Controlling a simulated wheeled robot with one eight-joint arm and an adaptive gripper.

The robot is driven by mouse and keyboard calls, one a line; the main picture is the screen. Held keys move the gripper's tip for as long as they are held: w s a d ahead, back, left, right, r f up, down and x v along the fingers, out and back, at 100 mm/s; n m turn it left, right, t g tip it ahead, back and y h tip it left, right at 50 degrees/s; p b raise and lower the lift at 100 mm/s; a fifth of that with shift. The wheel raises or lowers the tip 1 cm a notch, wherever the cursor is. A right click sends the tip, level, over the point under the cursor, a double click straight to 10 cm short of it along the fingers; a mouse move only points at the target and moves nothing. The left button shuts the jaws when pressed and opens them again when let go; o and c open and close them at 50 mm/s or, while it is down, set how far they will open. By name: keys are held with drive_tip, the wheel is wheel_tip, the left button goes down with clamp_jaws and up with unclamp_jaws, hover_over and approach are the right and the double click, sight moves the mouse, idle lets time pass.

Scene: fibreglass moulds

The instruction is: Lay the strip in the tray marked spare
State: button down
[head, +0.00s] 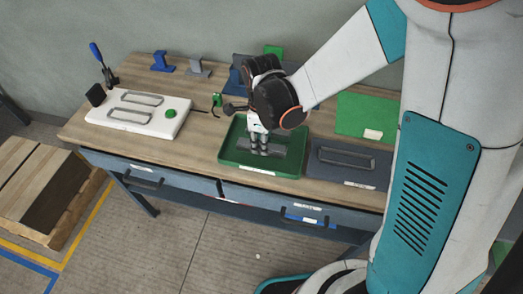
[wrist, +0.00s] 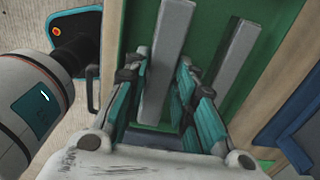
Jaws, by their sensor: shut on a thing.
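A grey strip (wrist: 166,50) sits between the two teal fingers of my gripper (wrist: 162,62) in the wrist view. My gripper (head: 259,150) is shut on it and points down inside the green tray (head: 231,160) in the head view. A second grey strip (wrist: 236,62) lies beside the held one, to its right, on the tray's green floor in the wrist view. I cannot tell whether the held strip touches the floor. The green tray has a white label (head: 257,170) on its front rim, too small to read.
A dark grey tray (head: 350,174) with a handle-like frame (head: 343,157) and a label stands right of the green tray. A white board (head: 138,113) with two metal handles stands left. A green panel (head: 365,114) lies behind. Wooden tabletop (head: 207,140) is bare between the board and green tray.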

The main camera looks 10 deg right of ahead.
drive_tip(key=shift+f+b, duration=0.85)
drive_tip(key=shift+f, duration=0.75)
drive_tip(key=shift+f, duration=0.15)
drive_tip(key=c, duration=1.3)
unclamp_jaws()
wheel_tip(320, 180, up, 12)
drive_tip(key=p, duration=0.3)
drive_tip(key=shift+r+p, duration=0.2)
drive_tip(key=shift+p, duration=0.15)
